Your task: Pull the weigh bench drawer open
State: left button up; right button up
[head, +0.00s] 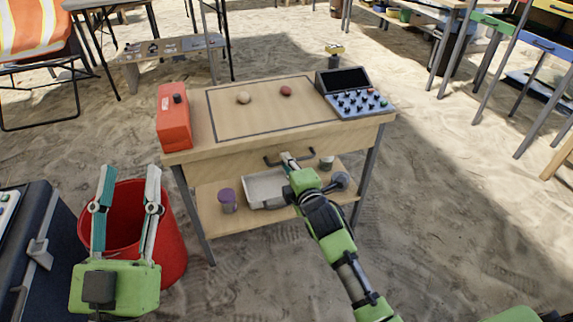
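The wooden weigh bench (215,162) stands in the middle of the head view. Its drawer front (238,163) looks flush with the bench front, and a dark bar handle (270,161) is on it. My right gripper (288,158) reaches in from the lower right with its fingertips at the middle of the handle. The fingers overlap the bar, and I cannot tell whether they are closed on it. My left gripper (130,172) is open and empty, pointing forward in front of a red bucket (175,240), away from the bench.
On the bench top are an orange-red box (174,125), two small round stones and a dark console with buttons (356,105). The lower shelf holds a white tray (262,188) and a purple-lidded jar (228,202). A dark case (40,215) stands at left. Sand right of the bench is clear.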

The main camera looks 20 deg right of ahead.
jog(key=shift+w, duration=0.5)
pick_arm(q)
jog(key=shift+s+r+t, duration=0.5)
jog(key=shift+r, duration=0.3)
pick_arm(e)
jog(key=shift+c, duration=0.4)
grip_shut()
